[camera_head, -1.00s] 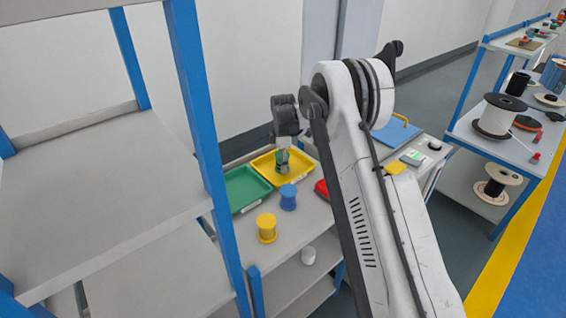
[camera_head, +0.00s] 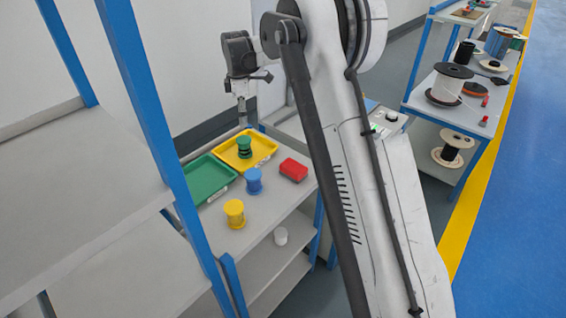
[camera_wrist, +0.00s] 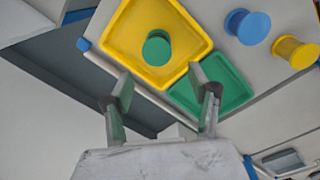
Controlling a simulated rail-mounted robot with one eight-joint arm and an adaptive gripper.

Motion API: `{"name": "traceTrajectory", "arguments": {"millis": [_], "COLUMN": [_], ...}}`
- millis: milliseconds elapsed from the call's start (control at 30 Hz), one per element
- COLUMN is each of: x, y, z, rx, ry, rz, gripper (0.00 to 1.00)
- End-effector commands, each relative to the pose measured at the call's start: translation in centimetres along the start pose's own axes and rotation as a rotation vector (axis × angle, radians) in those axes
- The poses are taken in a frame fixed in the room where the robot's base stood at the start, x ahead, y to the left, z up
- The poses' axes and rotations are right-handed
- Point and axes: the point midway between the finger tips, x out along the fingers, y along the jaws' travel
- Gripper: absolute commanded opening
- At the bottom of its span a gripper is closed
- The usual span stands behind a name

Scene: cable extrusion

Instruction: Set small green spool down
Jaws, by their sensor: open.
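The small green spool (camera_head: 244,147) stands upright in the yellow tray (camera_head: 262,146) on the shelf top. In the wrist view the green spool (camera_wrist: 156,48) sits inside the yellow tray (camera_wrist: 121,40), apart from the tray's walls. My gripper (camera_wrist: 162,95) is open and empty in the wrist view, its two fingers apart with the spool beyond them. In the head view my wrist is above and behind the tray, and the fingertips are too small to make out.
A green tray (camera_head: 193,171) adjoins the yellow one. A blue-framed shelf (camera_head: 150,110) rises at left. Another shelf with several spools (camera_head: 452,84) is at right.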

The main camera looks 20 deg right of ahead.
Motion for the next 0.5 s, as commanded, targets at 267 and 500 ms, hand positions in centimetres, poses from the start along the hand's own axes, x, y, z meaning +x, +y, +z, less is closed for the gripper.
{"name": "traceTrajectory", "arguments": {"millis": [267,500], "x": [-7.9,-12.9], "y": [-6.0,-12.1], "z": [1.2,2.5], "rx": [0.218,0.409], "ry": [0.030,0.071], "rz": [0.089,0.161], "gripper": [0.56,0.56]}}
